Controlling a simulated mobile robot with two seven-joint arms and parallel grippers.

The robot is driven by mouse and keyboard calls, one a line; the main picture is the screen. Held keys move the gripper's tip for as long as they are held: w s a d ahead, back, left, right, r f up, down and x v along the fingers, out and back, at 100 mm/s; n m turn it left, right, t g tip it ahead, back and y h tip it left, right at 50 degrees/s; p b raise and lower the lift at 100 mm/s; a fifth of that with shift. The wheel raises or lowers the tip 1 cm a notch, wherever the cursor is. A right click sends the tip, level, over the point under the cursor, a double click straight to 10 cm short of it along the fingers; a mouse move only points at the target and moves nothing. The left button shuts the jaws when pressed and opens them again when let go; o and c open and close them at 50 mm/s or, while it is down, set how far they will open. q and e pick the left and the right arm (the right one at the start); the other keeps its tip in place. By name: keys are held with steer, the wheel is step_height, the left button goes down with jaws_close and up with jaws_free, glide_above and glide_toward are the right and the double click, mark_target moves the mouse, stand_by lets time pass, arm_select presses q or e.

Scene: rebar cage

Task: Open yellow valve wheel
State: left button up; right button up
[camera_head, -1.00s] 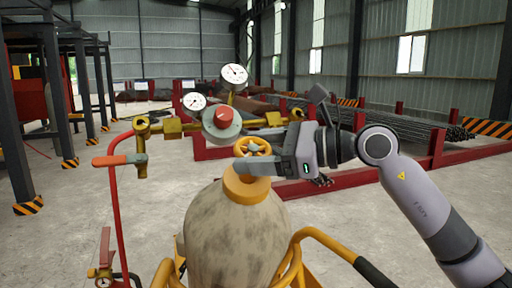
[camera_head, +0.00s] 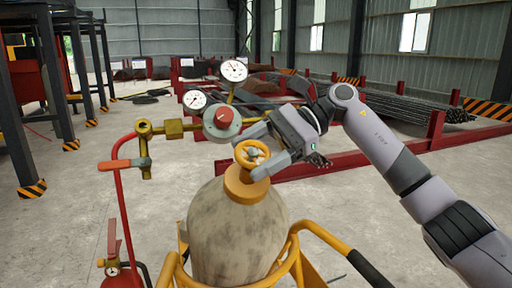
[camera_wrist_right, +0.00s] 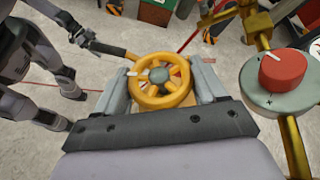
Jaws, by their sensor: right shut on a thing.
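The yellow valve wheel (camera_head: 251,153) sits on top of a worn, beige gas cylinder (camera_head: 235,228) with a yellow collar. My right gripper (camera_head: 256,152) reaches in from the right, its fingers on either side of the wheel. In the right wrist view, the wheel (camera_wrist_right: 147,90) with its grey hub lies between the two grey fingers of my right gripper (camera_wrist_right: 161,82), which is shut on it. My left gripper does not show in the head view.
A brass manifold with a red knob (camera_head: 223,116) and two gauges (camera_head: 233,71) stands just behind the wheel. A red hose (camera_head: 122,205) and red-handled valve (camera_head: 125,163) are at left. The yellow cart frame (camera_head: 300,250) surrounds the cylinder. Rebar racks lie behind.

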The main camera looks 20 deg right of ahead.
mark_target(263, 149)
steer(key=shift+g, duration=0.3)
steer(key=o, duration=1)
steer(key=shift+b+v, duration=0.4)
steer(key=shift+v, duration=3.2)
